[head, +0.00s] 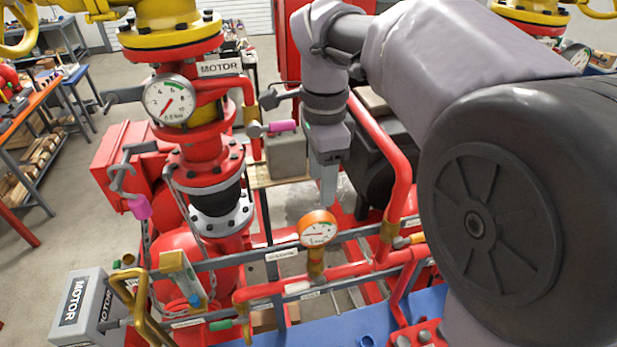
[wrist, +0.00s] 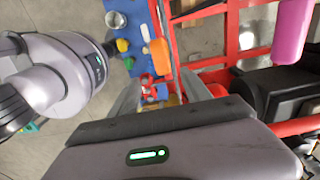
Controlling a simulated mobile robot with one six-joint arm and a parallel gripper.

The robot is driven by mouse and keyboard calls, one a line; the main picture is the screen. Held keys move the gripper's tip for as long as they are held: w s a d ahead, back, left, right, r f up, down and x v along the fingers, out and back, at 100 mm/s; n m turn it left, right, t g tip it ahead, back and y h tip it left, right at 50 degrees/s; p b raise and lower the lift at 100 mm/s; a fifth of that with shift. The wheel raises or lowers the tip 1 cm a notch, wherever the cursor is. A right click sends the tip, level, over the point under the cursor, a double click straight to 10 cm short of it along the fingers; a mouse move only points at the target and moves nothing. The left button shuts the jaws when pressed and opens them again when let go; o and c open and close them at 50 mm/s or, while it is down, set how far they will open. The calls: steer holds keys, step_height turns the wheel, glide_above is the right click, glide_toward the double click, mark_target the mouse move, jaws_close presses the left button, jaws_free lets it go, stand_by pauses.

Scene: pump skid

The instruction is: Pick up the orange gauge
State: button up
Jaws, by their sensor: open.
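The orange gauge (head: 317,229) has a round white dial and stands upright on a brass fitting (head: 316,264) at the red pipe, in the head view. My gripper (head: 327,196) points down just above and slightly right of the gauge in that view, apparently apart from it. In the wrist view my gripper (wrist: 160,92) shows its two grey fingers spread, with nothing held between them. An orange shape (wrist: 160,56) lies beyond the fingers there; I cannot tell if it is the gauge.
Red pipes (head: 400,170) rise right of the gauge, and a grey rail runs behind it. A large white gauge (head: 169,100) sits on the valve column at left. A pink handle (head: 282,126) is behind. A blue surface (head: 350,328) lies in front.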

mark_target(317, 229)
step_height(317, 229, down, 9)
steer(key=shift+f, duration=0.1)
steer(key=f, duration=0.5)
steer(key=shift+a+p, duration=0.3)
steer(key=shift+w+d+f, duration=0.1)
steer(key=shift+w+f, duration=0.15)
steer(key=shift+f, duration=0.1)
steer(key=shift+s+r, duration=0.1)
steer(key=shift+s, duration=0.05)
steer(key=c, duration=0.3)
jaws_close()
